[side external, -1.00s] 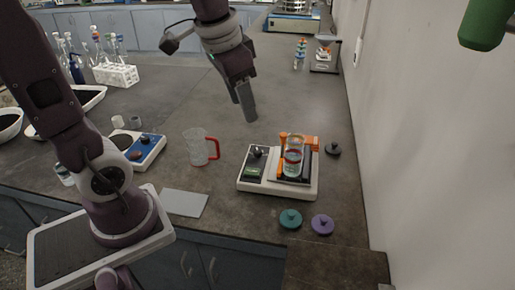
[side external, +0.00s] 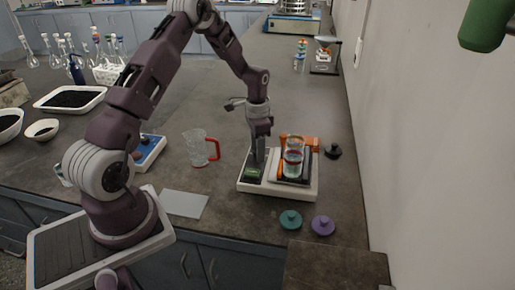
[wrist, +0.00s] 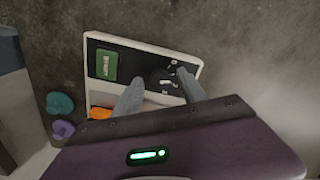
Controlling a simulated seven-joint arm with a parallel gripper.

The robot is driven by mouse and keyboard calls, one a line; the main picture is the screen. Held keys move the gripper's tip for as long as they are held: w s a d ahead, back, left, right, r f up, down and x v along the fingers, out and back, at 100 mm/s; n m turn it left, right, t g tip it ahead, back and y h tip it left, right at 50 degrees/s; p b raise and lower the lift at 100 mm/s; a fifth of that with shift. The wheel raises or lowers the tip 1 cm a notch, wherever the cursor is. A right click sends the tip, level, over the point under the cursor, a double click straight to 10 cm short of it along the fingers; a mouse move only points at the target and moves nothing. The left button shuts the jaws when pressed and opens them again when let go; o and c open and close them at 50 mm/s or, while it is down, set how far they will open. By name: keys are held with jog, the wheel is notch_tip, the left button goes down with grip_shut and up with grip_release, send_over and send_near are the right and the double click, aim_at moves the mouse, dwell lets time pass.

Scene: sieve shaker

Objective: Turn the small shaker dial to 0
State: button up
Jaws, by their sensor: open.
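The small shaker (side external: 245,186) is a white box with a black panel on the bench. A clear beaker (side external: 293,160) with coloured bands stands on its platform between orange clamps (side external: 312,142). In the wrist view, the panel shows a green display (wrist: 107,64) and a dark round dial (wrist: 160,77) with white marks around it. My gripper (side external: 258,163) is over the dial end of the shaker and hides the dial in the side view. In the wrist view, my open gripper (wrist: 160,76) has one finger on each side of the dial. I cannot tell whether they touch it.
A red-handled jug (side external: 198,150) stands left of the shaker. Teal (side external: 290,219) and purple (side external: 322,224) lids lie in front, and a dark lid (side external: 332,151) lies to the right. A blue-fronted device (side external: 149,153) is partly behind my arm.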

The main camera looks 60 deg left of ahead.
grip_shut()
jog(key=shift+n, duration=0.4)
jog(key=n, duration=0.3)
jog(key=shift+n, duration=2.1)
grip_release()
